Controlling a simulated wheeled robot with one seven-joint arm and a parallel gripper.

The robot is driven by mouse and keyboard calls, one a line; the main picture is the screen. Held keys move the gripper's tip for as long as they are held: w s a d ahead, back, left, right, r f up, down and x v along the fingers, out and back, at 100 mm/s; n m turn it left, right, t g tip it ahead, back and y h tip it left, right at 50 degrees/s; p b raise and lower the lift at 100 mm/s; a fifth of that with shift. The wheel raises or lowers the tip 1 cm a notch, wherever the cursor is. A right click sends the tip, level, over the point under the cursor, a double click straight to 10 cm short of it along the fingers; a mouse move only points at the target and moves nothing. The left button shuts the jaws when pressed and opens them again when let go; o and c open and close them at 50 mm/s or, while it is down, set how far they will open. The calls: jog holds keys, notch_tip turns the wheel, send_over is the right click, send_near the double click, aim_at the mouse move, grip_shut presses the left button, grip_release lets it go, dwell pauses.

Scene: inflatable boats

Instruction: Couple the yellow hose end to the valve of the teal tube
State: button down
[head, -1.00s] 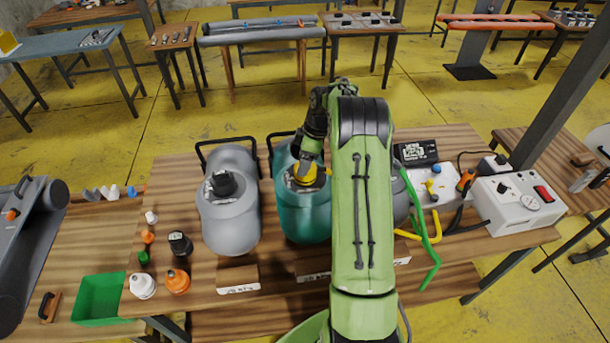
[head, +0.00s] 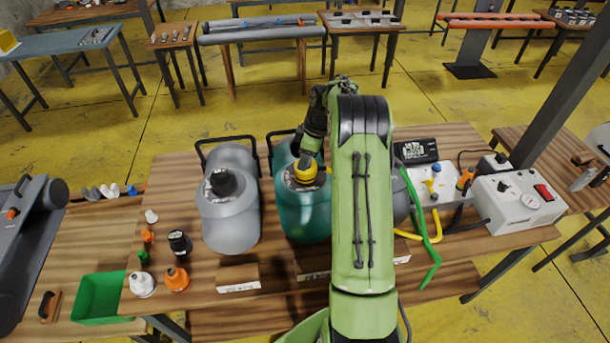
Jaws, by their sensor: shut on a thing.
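The teal tube (head: 303,215) lies on the wooden bench, left of my green arm. The yellow hose end (head: 306,175) is at the valve on top of the teal tube; whether it is seated or only resting there I cannot tell. My gripper (head: 307,158) is directly above, shut on the yellow hose end; its fingertips are small and dark in this view. The valve itself is mostly hidden under the yellow piece. A length of yellow hose (head: 407,235) shows right of my arm, and the middle of the hose is hidden behind the arm.
A grey tube (head: 228,215) with a black valve cap stands to the left. Another grey tube is mostly behind my arm. A green hook-shaped hose (head: 431,245), a white pump box (head: 518,203) and a display (head: 416,151) are right. Loose caps and a green bin (head: 100,300) are left.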

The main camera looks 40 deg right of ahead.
jog(key=m, duration=0.1)
jog(key=f+m+b, duration=0.1)
jog(key=m, duration=0.1)
jog(key=shift+h, duration=0.3)
jog(key=shift+s+a+r, duration=0.1)
jog(key=shift+s+r, duration=0.1)
jog(key=m, duration=0.1)
jog(key=m+b, duration=0.1)
jog(key=m, duration=0.1)
jog(key=shift+w+f+t+h, duration=0.15)
jog(key=shift+f+t+h, duration=0.05)
jog(key=shift+t+h, duration=0.2)
jog(key=shift+r+m, duration=0.15)
jog(key=shift+m, duration=0.55)
jog(key=c, duration=0.7)
grip_release()
jog(key=shift+o, duration=0.2)
jog(key=shift+r, duration=0.15)
jog(key=v, duration=1.6)
